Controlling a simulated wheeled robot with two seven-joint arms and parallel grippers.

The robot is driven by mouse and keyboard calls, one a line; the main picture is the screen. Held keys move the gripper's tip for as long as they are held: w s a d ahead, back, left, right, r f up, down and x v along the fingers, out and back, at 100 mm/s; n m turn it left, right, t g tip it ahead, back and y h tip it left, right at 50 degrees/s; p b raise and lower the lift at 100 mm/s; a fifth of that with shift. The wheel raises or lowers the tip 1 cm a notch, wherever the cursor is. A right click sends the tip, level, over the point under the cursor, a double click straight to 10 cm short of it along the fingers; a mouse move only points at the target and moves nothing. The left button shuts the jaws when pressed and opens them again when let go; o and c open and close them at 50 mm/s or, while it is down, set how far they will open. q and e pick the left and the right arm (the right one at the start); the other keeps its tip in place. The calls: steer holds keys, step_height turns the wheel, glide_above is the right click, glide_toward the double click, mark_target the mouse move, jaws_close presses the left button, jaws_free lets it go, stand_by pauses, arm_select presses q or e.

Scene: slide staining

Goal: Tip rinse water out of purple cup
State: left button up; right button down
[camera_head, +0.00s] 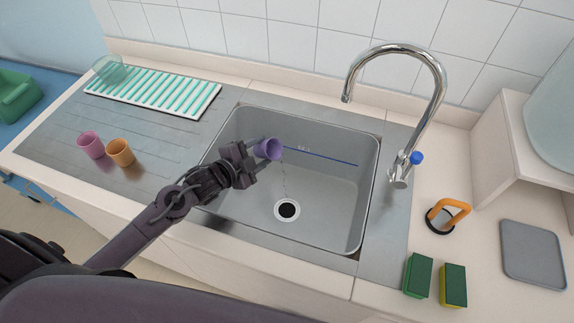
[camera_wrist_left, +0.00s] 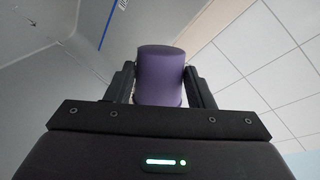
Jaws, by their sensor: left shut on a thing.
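The purple cup (camera_head: 270,149) is in my left gripper (camera_head: 262,152), above the left part of the sink basin (camera_head: 330,190). It is tilted on its side with its mouth turned to the right. Thin drops or a trickle show below its mouth, above the drain (camera_head: 287,209). In the left wrist view the cup (camera_wrist_left: 160,75) sits between the two fingers of the left gripper (camera_wrist_left: 160,88), which are shut on it. The inside of the cup is too small to tell how much water is in it. My right gripper is not in view.
A pink cup (camera_head: 91,145) and an orange cup (camera_head: 120,152) stand on the drainboard at left. A teal-striped rack (camera_head: 155,92) lies behind them. The faucet (camera_head: 400,50) arches over the sink's right side. Sponges (camera_head: 418,275) and a grey tray (camera_head: 533,254) lie at right.

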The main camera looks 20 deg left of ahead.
mark_target(265, 151)
arm_select(q)
steer(key=shift+d+r+m+y+b, duration=0.1)
steer(key=shift+r+m+y+b, duration=0.25)
steer(key=shift+m, duration=0.25)
steer(key=shift+s+d+r+m+y+b, duration=0.15)
steer(key=shift+r+m+y+b, duration=0.2)
steer(key=shift+m+b, duration=0.25)
stand_by(0.7)
steer(key=shift+s+d+r+m+t+y+b, duration=0.2)
steer(key=shift+d+m+t+y+b, duration=0.2)
steer(key=shift+d+m+b, duration=0.55)
steer(key=shift+a+r, duration=0.15)
steer(key=shift+r, duration=0.1)
steer(key=shift+r+b, duration=0.1)
steer(key=shift+b, duration=0.25)
steer(key=shift+s+d+r+m+y+b, duration=0.15)
steer(key=shift+d+m+y+b, duration=0.2)
steer(key=shift+m+y, duration=0.25)
steer(key=shift+d+r+m+t, duration=0.25)
steer(key=shift+m+t, duration=0.15)
steer(key=shift+m, duration=0.15)
